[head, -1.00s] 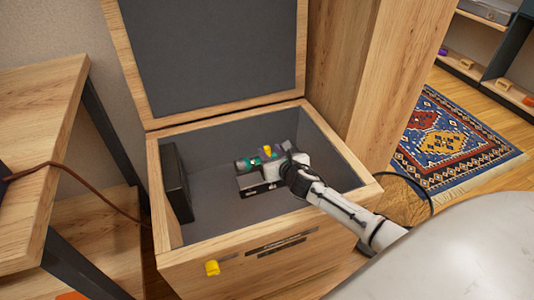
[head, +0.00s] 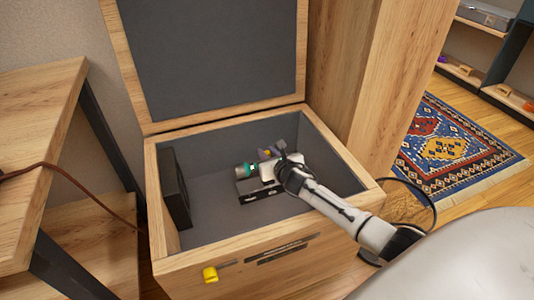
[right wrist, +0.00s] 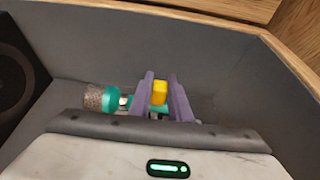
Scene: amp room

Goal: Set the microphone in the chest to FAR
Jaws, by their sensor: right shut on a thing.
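The wooden chest (head: 152,195) stands open with its lid up and a grey lining. Inside lies the microphone (head: 246,171), teal with a mesh head, on a dark base (head: 255,192). In the right wrist view its mesh head (right wrist: 93,98) points left and its teal body (right wrist: 112,99) runs behind my fingers. My right gripper (head: 273,152) is inside the chest over the microphone. Its purple fingers (right wrist: 160,82) are shut on a yellow switch (right wrist: 159,93). Markings for the switch setting are not readable. My left gripper is not in view.
A black speaker-like box (head: 175,188) stands against the chest's left inner wall. A yellow tag or knob (head: 210,274) is on the chest front. A wooden shelf (head: 40,140) is at left, with a brown cable. A patterned rug (head: 458,150) lies at right.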

